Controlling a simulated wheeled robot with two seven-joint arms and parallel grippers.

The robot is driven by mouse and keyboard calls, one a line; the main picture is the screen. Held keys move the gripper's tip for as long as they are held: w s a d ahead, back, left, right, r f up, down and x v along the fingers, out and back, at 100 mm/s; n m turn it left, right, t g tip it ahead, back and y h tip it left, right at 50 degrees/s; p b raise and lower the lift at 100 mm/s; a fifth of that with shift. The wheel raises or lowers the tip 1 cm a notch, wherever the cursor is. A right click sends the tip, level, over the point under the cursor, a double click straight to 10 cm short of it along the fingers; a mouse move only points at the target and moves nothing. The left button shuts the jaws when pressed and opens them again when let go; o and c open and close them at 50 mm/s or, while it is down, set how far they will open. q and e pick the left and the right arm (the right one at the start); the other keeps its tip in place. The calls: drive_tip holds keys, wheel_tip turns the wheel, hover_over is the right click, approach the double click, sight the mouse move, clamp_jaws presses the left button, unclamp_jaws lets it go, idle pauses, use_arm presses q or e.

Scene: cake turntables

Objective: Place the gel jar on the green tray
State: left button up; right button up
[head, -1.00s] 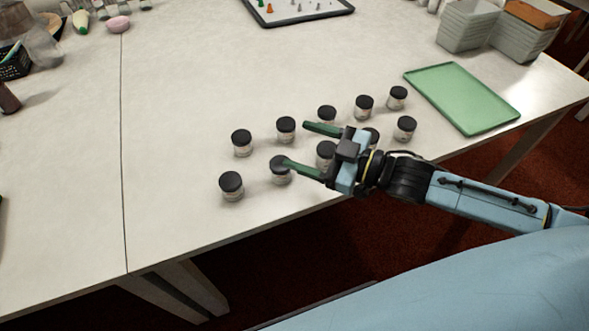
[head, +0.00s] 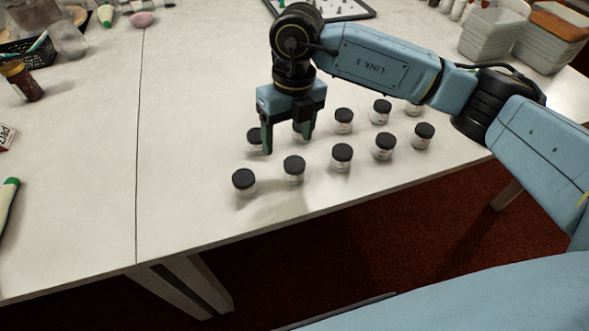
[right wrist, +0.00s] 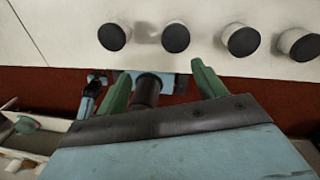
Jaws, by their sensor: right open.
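Several small clear jars with black lids stand upright in two rough rows on the table. They look alike, and their labels are too small for me to tell which is the gel jar. In the head view, my right gripper (head: 285,142) points down, open, over the left part of the rows. A jar (head: 256,138) is partly behind its left finger. Front-row jars include one at the left end (head: 244,182) and one just right of the fingers (head: 294,169). Black lids (right wrist: 176,37) also show beyond the fingers in the right wrist view. The green tray is hidden behind my right arm.
Grey stacked containers (head: 492,36) stand at the back right. A dark-rimmed board (head: 345,8) lies at the back. A brown bottle (head: 22,82) and a black basket (head: 28,50) are at the left. The table (head: 190,110) is clear left of the jars.

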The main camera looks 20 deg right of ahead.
sight(294, 163)
drive_tip(key=shift+t+h, duration=0.3)
drive_tip(key=shift+h, duration=0.3)
drive_tip(key=f, duration=0.2)
drive_tip(key=w+d+f+b, duration=0.1)
drive_tip(key=f, duration=0.3)
drive_tip(key=shift+w+d+f, duration=0.2)
drive_tip(key=shift+f, duration=0.2)
wheel_tip(294, 163, down, 5)
drive_tip(key=shift+r+b, duration=0.15)
drive_tip(key=shift+b, duration=0.6)
drive_tip(key=shift+f, duration=0.55)
use_arm(q)
drive_tip(key=w+d+r, duration=0.1)
drive_tip(key=w+r, duration=0.2)
drive_tip(key=w, duration=0.3)
drive_tip(key=shift+r+t, duration=0.2)
drive_tip(key=shift+t, duration=0.1)
use_arm(e)
drive_tip(key=c, duration=1.2)
